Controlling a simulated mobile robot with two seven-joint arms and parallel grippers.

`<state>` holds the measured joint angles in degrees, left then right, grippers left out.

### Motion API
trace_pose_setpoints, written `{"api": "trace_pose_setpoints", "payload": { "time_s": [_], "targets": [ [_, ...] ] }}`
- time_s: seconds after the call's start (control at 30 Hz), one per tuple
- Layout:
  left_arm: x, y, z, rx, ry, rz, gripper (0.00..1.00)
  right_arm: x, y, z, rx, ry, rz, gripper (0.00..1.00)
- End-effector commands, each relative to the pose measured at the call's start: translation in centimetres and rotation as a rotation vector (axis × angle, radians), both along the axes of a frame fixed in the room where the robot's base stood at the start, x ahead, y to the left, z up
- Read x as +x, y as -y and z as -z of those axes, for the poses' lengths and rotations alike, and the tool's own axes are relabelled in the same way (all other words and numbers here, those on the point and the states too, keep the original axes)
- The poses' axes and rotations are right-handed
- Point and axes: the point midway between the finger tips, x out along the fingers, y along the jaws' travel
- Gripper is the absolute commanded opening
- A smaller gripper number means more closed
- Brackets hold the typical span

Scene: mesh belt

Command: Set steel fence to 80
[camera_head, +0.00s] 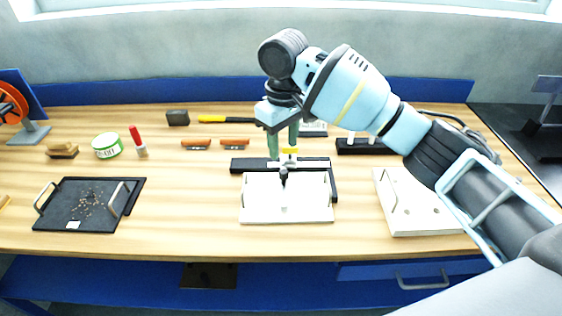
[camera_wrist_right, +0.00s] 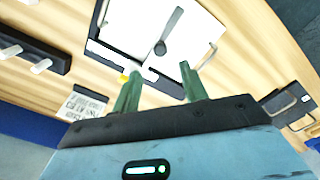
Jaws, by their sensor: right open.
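A fixture with a white board (camera_head: 255,207) stands at the middle of the bench, with a dark bar (camera_head: 245,165) along its back and a dark strip down its right side. A black knob (camera_head: 283,172) stands on the board near its back edge; it shows with a lever in the right wrist view (camera_wrist_right: 160,47). A small yellow piece (camera_head: 291,151) sits by the bar. I cannot tell which part is the steel fence. My right gripper (camera_head: 283,154) is open and empty above the bar; its green fingers (camera_wrist_right: 160,82) show apart. My left gripper is out of view.
A dark tray (camera_head: 60,217) with small bits lies at the left, a white board with a handle (camera_head: 430,215) at the right. Bare wood lies between tray and fixture.

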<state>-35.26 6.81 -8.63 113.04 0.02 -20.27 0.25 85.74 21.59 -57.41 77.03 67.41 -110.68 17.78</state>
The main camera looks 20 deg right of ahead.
Motion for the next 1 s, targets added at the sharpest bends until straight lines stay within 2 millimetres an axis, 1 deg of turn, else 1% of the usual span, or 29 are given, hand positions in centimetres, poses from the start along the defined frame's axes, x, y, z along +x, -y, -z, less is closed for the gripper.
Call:
{"api": "trace_pose_setpoints", "payload": {
  "time_s": [0.17,0.4,0.53,0.7,0.97,1.0],
  "targets": [
    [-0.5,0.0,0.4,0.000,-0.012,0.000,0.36,0.0,0.0,1.7,-0.001,-0.002,0.000,0.43],
    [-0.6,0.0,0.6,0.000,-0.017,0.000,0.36,-0.1,0.0,5.3,-0.002,-0.002,0.000,0.43],
    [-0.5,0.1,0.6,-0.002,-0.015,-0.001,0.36,0.0,0.0,6.8,-0.001,-0.002,0.000,0.43],
    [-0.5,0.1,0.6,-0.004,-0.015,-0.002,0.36,0.0,0.0,7.7,-0.001,0.000,0.000,0.43],
    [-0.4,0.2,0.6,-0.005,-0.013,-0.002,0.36,0.0,0.0,7.7,0.000,0.001,-0.001,0.43],
    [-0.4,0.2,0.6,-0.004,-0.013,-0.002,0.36,0.0,0.0,7.7,0.000,0.001,-0.001,0.39]
  ]
}}
